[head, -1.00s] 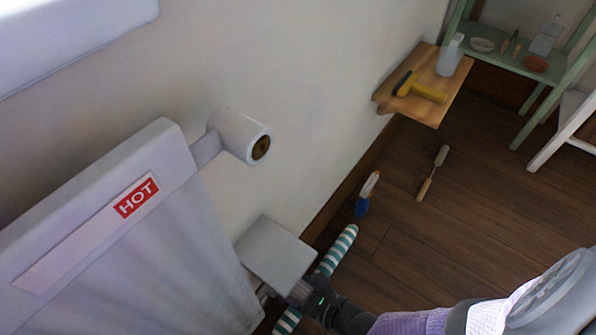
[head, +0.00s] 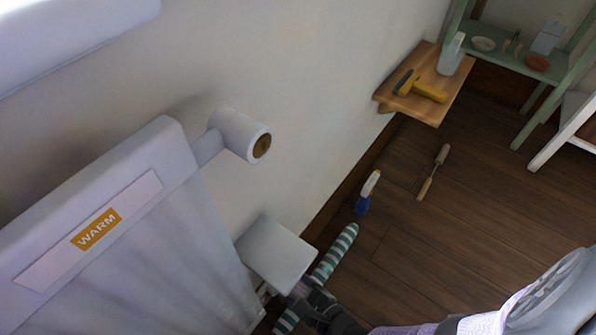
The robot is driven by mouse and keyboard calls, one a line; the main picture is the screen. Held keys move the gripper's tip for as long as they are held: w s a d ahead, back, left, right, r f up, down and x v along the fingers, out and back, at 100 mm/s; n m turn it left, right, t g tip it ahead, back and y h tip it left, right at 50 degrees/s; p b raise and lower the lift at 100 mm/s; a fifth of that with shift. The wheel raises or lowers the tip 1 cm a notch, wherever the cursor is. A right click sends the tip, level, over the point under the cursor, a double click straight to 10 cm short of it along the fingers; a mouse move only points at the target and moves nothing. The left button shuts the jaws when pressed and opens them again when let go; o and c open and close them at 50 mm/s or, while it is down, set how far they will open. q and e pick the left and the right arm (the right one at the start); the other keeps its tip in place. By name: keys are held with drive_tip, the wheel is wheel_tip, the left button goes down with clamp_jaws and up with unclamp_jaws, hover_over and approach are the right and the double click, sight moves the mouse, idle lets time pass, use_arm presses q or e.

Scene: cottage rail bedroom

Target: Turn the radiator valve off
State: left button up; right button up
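The white radiator (head: 150,225) stands at the left against the wall, with a label strip reading WARM in orange (head: 96,230). A white cylindrical knob with a brass end (head: 241,137) sticks out at its upper right corner. My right arm comes in from the lower right, and its dark gripper (head: 300,296) is at the bottom, beside a grey-white box-like block (head: 276,254) low by the radiator's side. The block hides part of the gripper, and its fingers cannot be made out. My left gripper is not in view.
A striped draught-stopper-like roll (head: 335,254) lies on the floor by the wall. A blue-and-white bottle (head: 367,192) and a wooden-handled tool (head: 433,173) lie beyond it. A wooden wall shelf (head: 428,101) holds a yellow tool and bottle.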

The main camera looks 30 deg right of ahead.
drive_tip(key=shift+f+n+t+h, duration=0.1)
drive_tip(key=shift+n+t+h, duration=0.2)
drive_tip(key=shift+n, duration=0.2)
drive_tip(key=shift+s, duration=0.1)
drive_tip(key=o, duration=1.2)
drive_tip(key=shift+o, duration=0.2)
